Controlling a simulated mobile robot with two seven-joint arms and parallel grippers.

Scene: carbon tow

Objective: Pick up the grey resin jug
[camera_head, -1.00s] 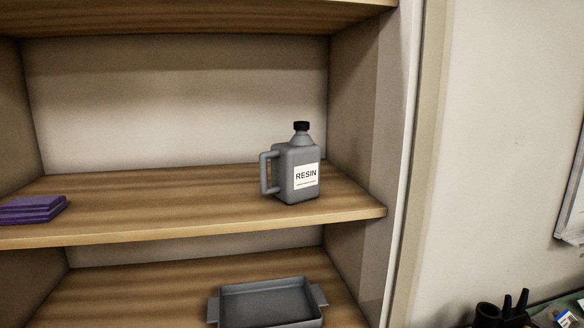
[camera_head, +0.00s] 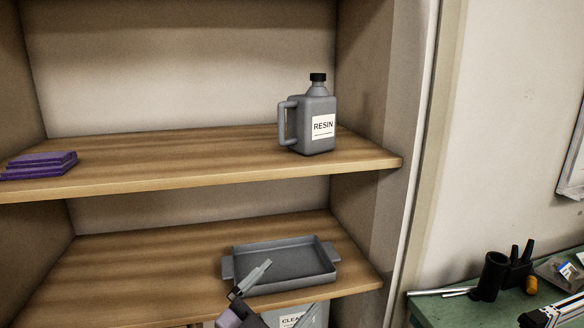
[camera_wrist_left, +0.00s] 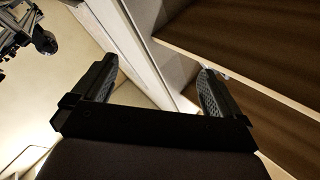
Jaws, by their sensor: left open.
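The grey resin jug (camera_head: 308,118) stands upright on the upper wooden shelf, near its right end. It has a black cap, a white RESIN label and a handle on its left side. My left gripper (camera_head: 256,278) comes in at the bottom of the head view, below the jug and in front of the lower shelf, well apart from the jug. In the left wrist view my left gripper (camera_wrist_left: 158,88) is open with nothing between its fingers. The jug does not show in the left wrist view. My right gripper is not in view.
A grey tray (camera_head: 330,262) sits on the lower shelf behind my left gripper. Folded purple cloths (camera_head: 40,165) lie at the left of the upper shelf (camera_head: 180,160). A labelled container (camera_head: 290,318) shows below the lower shelf. A green bench (camera_head: 450,310) with tools stands at the right.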

